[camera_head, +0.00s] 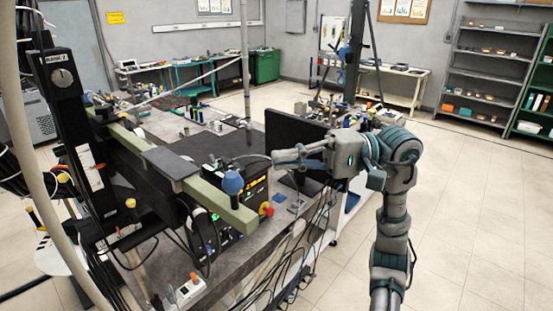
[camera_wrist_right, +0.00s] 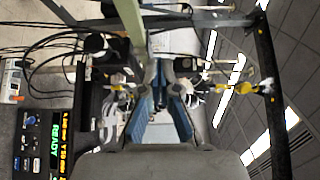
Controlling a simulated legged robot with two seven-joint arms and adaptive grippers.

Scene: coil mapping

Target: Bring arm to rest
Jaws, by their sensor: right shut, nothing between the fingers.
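My right arm (camera_head: 392,215) rises from the bottom right of the head view and bends left at its elbow. My right gripper (camera_head: 278,157) points left over the bench, beside a dark upright panel (camera_head: 293,138). It is shut and holds nothing. In the wrist view its blue-padded fingers (camera_wrist_right: 160,85) reach up from the bottom edge. My left gripper does not show in either view.
Cables hang off the bench's right side. The tiled floor (camera_head: 470,215) at right is open.

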